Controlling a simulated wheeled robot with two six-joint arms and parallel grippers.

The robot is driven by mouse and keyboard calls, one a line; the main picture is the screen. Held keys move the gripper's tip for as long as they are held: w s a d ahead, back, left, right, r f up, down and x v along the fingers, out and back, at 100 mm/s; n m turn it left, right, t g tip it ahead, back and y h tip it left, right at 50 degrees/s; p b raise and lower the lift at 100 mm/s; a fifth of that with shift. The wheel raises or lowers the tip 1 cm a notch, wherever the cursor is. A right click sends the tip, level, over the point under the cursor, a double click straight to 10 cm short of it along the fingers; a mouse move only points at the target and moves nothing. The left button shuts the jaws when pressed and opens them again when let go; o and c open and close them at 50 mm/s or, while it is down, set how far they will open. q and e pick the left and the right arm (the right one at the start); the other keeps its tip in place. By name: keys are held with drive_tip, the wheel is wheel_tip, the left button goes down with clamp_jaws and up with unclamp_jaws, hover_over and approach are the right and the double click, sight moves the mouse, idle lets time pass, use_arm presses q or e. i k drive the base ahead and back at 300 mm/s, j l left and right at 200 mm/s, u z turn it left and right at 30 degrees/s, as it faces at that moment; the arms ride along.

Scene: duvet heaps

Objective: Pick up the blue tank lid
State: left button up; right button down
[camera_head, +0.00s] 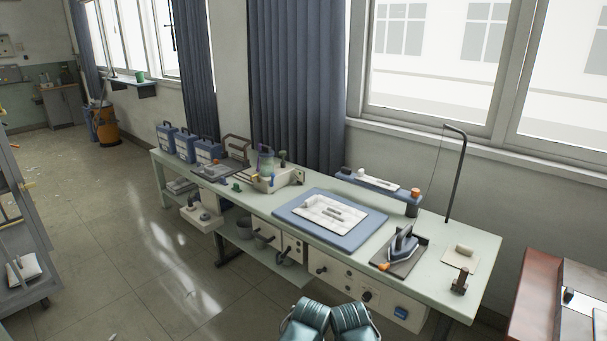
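I cannot surely pick out the blue tank lid at this size. A long blue unit (365,182) lies at the back edge of the bench, with a white piece on top and an orange knob (415,192) at its right end. A blue and grey iron (403,244) rests on a dark plate at the right, with an orange part (383,267) by its left side.
The long pale green bench (455,278) also bears a blue mat (283,210) with a white folded cloth (330,211). Several blue cases (208,151) stand at its far left. A thin dark pole (452,190) rises at the back right. Open floor (160,270) lies left.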

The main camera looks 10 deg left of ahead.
sight(267, 152)
drive_tip(key=i+j+z, duration=0.15)
drive_tip(key=i+j, duration=0.15)
drive_tip(key=i+j+z, duration=0.15)
drive_tip(key=i+j, duration=0.15)
drive_tip(key=i+j+z, duration=0.15)
drive_tip(key=i+j, duration=0.2)
drive_tip(key=i+j+z, duration=0.1)
drive_tip(key=i+j, duration=0.15)
drive_tip(key=j, duration=0.15)
drive_tip(key=i+j+z, duration=0.15)
drive_tip(key=j, duration=0.25)
drive_tip(key=i+j+z, duration=0.15)
drive_tip(key=i+j, duration=0.2)
drive_tip(key=i+j+z, duration=0.15)
drive_tip(key=j, duration=0.4)
drive_tip(key=i, duration=0.05)
